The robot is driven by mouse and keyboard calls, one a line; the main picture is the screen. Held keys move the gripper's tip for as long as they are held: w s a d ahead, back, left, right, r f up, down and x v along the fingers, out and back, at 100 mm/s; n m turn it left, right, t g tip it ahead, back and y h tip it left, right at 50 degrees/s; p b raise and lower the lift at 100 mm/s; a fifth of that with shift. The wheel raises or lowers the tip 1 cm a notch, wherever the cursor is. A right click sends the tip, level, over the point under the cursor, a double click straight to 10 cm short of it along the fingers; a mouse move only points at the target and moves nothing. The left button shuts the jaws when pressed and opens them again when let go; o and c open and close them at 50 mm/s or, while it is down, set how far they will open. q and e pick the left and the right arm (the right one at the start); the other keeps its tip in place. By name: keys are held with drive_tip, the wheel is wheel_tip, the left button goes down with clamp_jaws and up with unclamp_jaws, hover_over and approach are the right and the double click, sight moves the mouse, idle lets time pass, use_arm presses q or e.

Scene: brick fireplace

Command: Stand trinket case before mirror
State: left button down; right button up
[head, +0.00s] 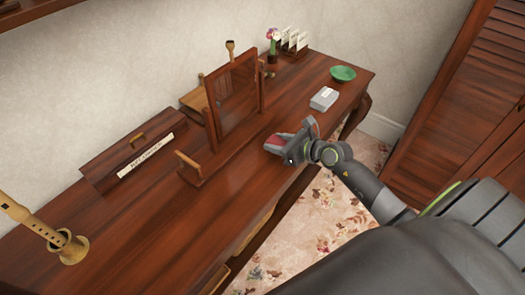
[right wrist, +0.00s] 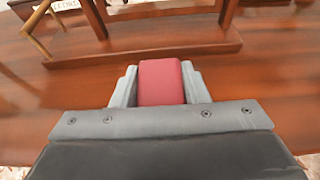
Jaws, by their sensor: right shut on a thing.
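The mirror (head: 238,95) stands in a dark wooden frame on the table, its long base and posts also showing ahead in the right wrist view (right wrist: 150,45). My right gripper (head: 279,144) is shut on a small red block-like thing, seemingly the trinket case (right wrist: 162,82). The case sits between the two grey fingers, near the table's front edge and a short way in front of the mirror's base. It is apart from the mirror. I cannot tell whether its underside touches the tabletop. The fingers hide its sides. My left gripper is not in view.
The wooden table (head: 150,235) has a labelled wooden box (head: 125,160) and a recorder on a stand (head: 68,246) at left. A grey box (head: 324,98), green bowl (head: 343,73), flower vase (head: 273,50) and card rack (head: 293,43) stand at right. The front strip is mostly clear.

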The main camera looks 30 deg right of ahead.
sight(276, 161)
drive_tip(key=shift+f+b, duration=0.6)
drive_tip(key=shift+f, duration=2.2)
drive_tip(key=shift+f, duration=0.15)
drive_tip(key=o, duration=1)
drive_tip(key=shift+c, duration=0.2)
